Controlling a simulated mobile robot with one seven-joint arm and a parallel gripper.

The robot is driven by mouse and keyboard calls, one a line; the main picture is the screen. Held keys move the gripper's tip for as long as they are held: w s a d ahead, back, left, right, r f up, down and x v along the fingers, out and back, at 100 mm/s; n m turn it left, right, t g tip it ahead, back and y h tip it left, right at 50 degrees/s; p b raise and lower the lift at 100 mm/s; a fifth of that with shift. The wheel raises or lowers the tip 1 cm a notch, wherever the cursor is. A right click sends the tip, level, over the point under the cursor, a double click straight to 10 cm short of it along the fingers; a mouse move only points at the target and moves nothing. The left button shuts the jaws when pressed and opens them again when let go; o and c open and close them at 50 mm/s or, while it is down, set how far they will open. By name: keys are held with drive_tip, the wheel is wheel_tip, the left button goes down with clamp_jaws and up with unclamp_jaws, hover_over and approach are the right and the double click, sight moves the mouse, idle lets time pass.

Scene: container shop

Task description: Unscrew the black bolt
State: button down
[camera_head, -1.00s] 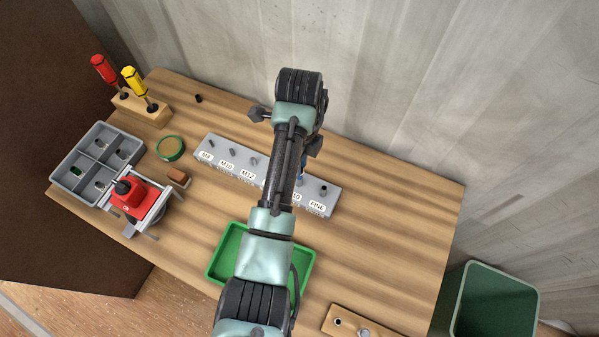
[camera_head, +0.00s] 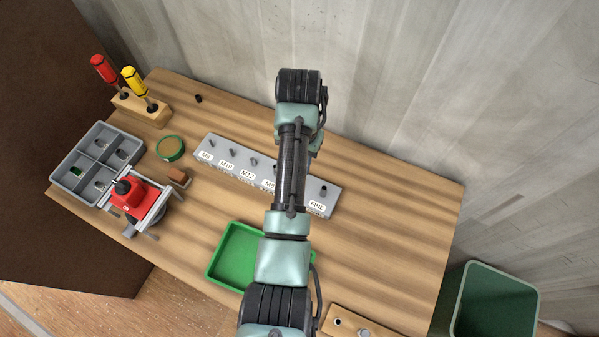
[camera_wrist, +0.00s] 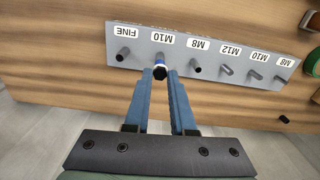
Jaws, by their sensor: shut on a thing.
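In the wrist view a black bolt (camera_wrist: 160,73) with a hex head stands at the M10 position beside FINE on the grey labelled block (camera_wrist: 178,69). A bit of blue shows around it just behind the head. My gripper (camera_wrist: 160,70) has its two blue fingers closed on this bolt, one on each side. The bolt's shank is hidden, so I cannot tell how deep it sits. In the head view my arm covers the gripper and the bolt; the grey block (camera_head: 228,165) shows on both sides of the arm.
Other studs stand along the block, including a dark one at M8 (camera_wrist: 196,67). A green tray (camera_head: 234,256) lies in front of the block. A red vise (camera_head: 137,202), a grey divided bin (camera_head: 83,150) and screwdrivers (camera_head: 136,82) are at left. A green waste bin (camera_head: 493,300) stands right.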

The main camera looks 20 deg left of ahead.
drive_tip(key=n, duration=0.2)
drive_tip(key=shift+n, duration=0.3)
drive_tip(key=c, duration=0.7)
unclamp_jaws()
drive_tip(key=shift+c, duration=1.3)
